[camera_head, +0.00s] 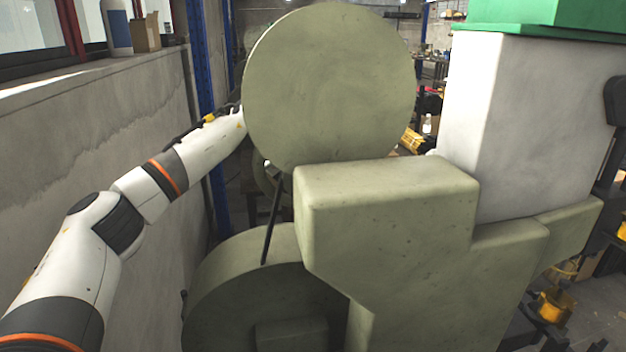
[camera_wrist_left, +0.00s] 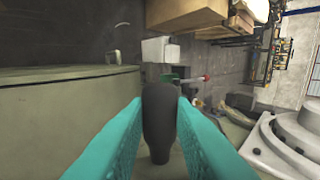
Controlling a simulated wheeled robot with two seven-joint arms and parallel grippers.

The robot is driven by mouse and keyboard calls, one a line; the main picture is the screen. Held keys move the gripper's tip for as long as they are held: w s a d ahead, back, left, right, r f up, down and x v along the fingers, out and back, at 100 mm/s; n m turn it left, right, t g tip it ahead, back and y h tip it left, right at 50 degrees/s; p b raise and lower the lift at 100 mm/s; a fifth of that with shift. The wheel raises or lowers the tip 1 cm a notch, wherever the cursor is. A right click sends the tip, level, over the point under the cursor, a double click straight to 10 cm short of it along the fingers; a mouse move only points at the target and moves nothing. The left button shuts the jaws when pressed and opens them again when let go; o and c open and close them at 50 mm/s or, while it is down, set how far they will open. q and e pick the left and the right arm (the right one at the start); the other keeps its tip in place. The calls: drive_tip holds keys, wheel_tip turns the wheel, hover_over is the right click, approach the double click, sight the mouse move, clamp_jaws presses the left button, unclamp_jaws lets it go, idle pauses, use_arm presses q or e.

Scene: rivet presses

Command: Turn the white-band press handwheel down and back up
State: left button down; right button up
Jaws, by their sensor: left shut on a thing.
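A grey-green press body (camera_head: 390,205) fills the middle of the head view. A large upright round disc (camera_head: 329,85) of the same colour stands above it, and it looks like a wheel seen flat on. My left arm reaches behind the disc's left edge, so the gripper is hidden there. In the left wrist view, my left gripper (camera_wrist_left: 161,112) has its two teal fingers closed on a dark upright handle (camera_wrist_left: 159,94). A curved grey-green surface (camera_wrist_left: 70,100) lies just left of the fingers. My right gripper is not in view. I cannot make out a white band.
A white block (camera_head: 475,120) with a green top (camera_head: 540,14) stands at the right. A second rounded grey-green part (camera_head: 225,275) is at lower left. A concrete wall (camera_head: 90,140) runs close along my left arm.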

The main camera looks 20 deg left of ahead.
use_arm(q)
drive_tip(key=c, duration=1.3)
unclamp_jaws()
drive_tip(key=shift+o, duration=0.2)
drive_tip(key=shift+a+r, duration=0.1)
drive_tip(key=b+v, duration=0.3)
drive_tip(key=v, duration=0.9)
drive_tip(key=shift+c, duration=0.5)
